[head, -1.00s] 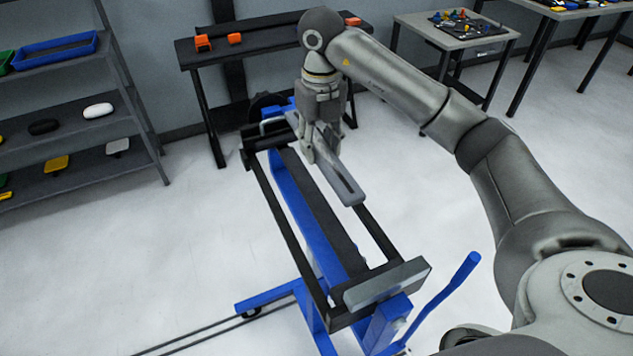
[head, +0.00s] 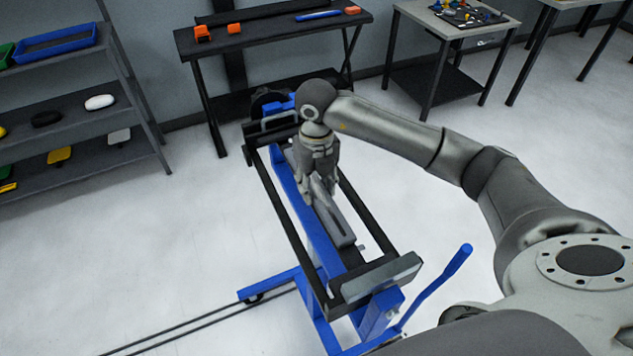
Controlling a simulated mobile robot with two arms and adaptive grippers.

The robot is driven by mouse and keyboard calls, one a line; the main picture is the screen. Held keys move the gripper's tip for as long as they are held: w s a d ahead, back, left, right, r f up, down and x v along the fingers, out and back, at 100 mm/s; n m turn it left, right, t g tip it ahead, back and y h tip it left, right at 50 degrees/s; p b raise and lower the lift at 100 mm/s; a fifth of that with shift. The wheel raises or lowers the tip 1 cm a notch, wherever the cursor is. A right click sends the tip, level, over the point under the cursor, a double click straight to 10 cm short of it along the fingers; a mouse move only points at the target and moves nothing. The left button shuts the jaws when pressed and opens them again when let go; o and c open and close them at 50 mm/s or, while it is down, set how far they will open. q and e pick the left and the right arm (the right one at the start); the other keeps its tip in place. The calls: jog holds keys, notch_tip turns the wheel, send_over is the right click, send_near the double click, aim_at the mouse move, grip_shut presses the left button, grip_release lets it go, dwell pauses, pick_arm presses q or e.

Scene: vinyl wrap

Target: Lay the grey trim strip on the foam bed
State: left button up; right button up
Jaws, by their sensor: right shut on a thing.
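The grey trim strip (head: 337,226) is a long flat piece with a slot near its near end. It lies lengthwise along the blue-framed stand, within the black rails. My right gripper (head: 318,196) is shut on the strip around its middle, pointing down. The dark foam bed (head: 351,257) shows a little past the strip's near end; the rest is covered by the strip and my gripper. I cannot tell whether the strip touches the bed or hangs just above it. My left gripper is not in view.
A grey block (head: 383,277) crosses the stand's near end. A blue handle (head: 440,285) sticks up at its right. A dark bench (head: 270,35) with orange items stands behind, and a shelf (head: 75,124) at the left. Open floor lies on both sides.

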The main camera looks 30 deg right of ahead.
aim_at(316, 188)
jog(key=shift+f, duration=0.15)
jog(key=o, duration=1.1)
jog(key=shift+r, duration=0.3)
notch_tip(316, 188, up, 6)
jog(key=b, duration=0.2)
jog(key=shift+w+b, duration=0.1)
jog(key=shift+b, duration=0.3)
jog(key=shift+r, duration=2.9)
